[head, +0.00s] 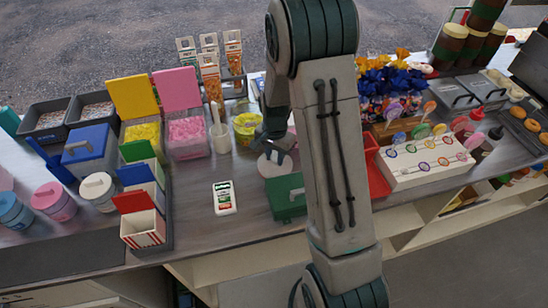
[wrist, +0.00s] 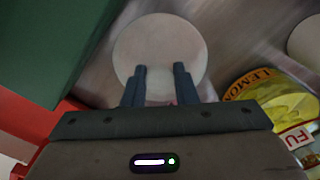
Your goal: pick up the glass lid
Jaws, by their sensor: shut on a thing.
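The glass lid (wrist: 160,40) is a pale, round, see-through disc in the wrist view, just past my fingertips. My gripper (wrist: 160,78) has its two dark fingers over the near part of the disc, with a gap between them. It is shut on the lid, though the gripped part is hard to make out. In the head view the lid (head: 268,168) shows as a pale disc below my gripper (head: 275,148), partly hidden by my arm. I cannot tell whether the lid still touches the counter.
A green box (head: 286,196) stands close in front of the lid. A yellow lemon tub (head: 246,128) is beside it. A red bin (head: 375,168) and a lollipop stand (head: 425,160) are to the right.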

